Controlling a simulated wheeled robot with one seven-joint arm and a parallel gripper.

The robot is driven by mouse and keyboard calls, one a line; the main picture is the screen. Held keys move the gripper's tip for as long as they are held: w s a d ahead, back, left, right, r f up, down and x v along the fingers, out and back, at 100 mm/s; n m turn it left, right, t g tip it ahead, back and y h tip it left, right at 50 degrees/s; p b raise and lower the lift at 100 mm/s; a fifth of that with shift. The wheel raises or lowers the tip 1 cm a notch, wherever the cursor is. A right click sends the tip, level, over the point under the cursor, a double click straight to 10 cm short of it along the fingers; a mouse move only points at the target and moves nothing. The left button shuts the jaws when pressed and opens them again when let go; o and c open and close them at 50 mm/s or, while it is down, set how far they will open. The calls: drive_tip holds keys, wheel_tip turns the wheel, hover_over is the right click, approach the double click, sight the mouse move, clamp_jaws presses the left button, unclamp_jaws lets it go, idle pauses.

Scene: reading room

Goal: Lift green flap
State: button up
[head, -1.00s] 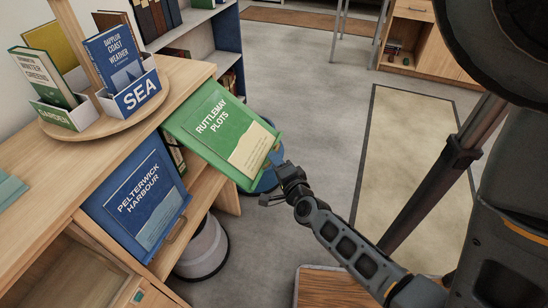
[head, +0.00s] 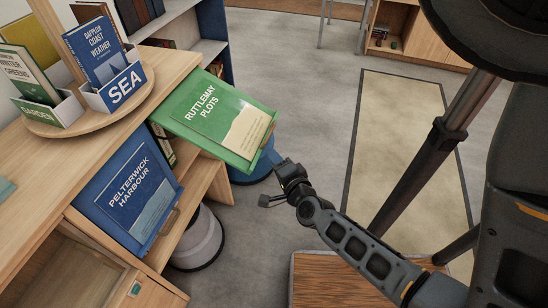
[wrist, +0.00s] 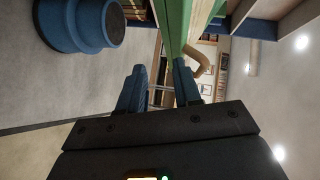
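The green flap (head: 222,112), labelled "Ruttlemay Plots", is swung up from the shelf front and juts out, tilted a little down towards its free edge. My gripper (head: 268,178) is at the flap's free edge, with its blue fingers apart. In the wrist view my gripper (wrist: 157,82) shows a clear gap between the fingers. The green flap (wrist: 173,28) runs edge-on above them, and its tan handle (wrist: 203,62) curves out beside the right finger. Whether a finger touches the flap or handle is hard to tell.
A blue flap (head: 130,190) labelled "Pelterwick Harbour" hangs lower left. A round tray (head: 85,122) with book boxes stands on the shelf top.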

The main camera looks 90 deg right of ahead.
drive_tip(key=s+a+r+p, duration=0.2)
drive_tip(key=a+r, duration=0.1)
drive_tip(key=a, duration=0.2)
drive_tip(key=shift+a+r+p, duration=0.3)
idle(0.4)
drive_tip(key=shift+s, duration=0.1)
idle(0.4)
